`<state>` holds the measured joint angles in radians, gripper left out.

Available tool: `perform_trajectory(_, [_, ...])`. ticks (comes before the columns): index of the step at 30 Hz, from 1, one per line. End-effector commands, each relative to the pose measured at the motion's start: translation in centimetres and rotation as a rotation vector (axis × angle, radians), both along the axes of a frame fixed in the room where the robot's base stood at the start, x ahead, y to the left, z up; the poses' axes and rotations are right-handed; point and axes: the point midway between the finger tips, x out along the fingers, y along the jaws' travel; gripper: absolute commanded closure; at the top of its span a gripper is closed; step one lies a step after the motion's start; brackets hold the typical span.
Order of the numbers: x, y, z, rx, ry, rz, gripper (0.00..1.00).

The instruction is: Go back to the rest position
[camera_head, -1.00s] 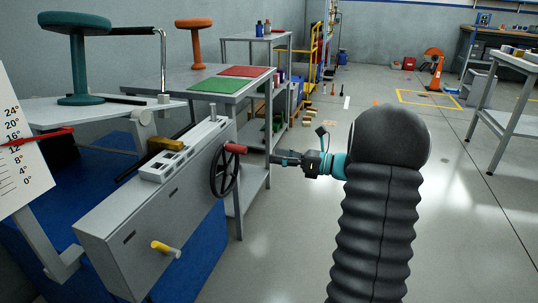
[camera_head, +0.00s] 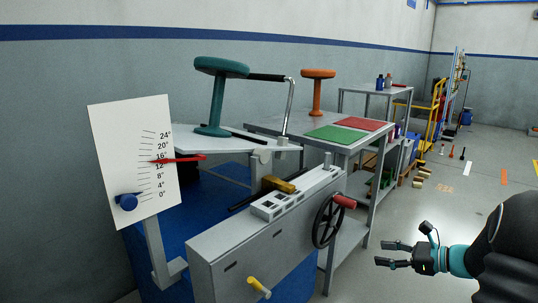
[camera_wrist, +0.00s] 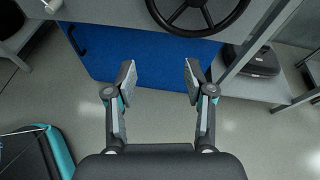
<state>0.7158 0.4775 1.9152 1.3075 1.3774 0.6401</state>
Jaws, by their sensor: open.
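My gripper (camera_head: 388,253) is at the lower right in the head view, at the end of my dark arm, with its fingers pointing left. Its two fingers are apart with nothing between them; the wrist view shows the same open gripper (camera_wrist: 160,80). The black handwheel (camera_head: 327,222) with a red handle (camera_head: 345,201) is on the grey machine (camera_head: 250,238), left of and above my gripper, with a gap between. The handwheel (camera_wrist: 197,12) also shows at the top of the wrist view, beyond the fingertips.
A teal stool (camera_head: 212,95) stands tilted on the test platform beside a white angle scale (camera_head: 120,150) with a red pointer. A grey table (camera_head: 285,124) with green and red mats and an orange stool (camera_head: 317,90) is behind. Open floor (camera_head: 460,200) lies at the right.

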Motion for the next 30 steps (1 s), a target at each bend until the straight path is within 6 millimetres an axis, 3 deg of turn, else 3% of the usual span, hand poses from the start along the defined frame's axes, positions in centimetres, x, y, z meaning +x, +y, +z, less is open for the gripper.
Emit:
perform_trajectory(4, [-4.3, 2.4, -2.0, -0.261, -0.011, 0.176, 0.47])
perform_trajectory(11, [-11.5, 6.5, -2.6, -0.688, -0.100, 0.558, 0.47])
perform_trajectory(18, [-17.5, 8.9, -1.3, -1.055, -0.239, 0.929, 0.47])
perform_trajectory(30, [-24.2, 11.6, 2.6, -1.537, -0.490, 1.365, 0.47])
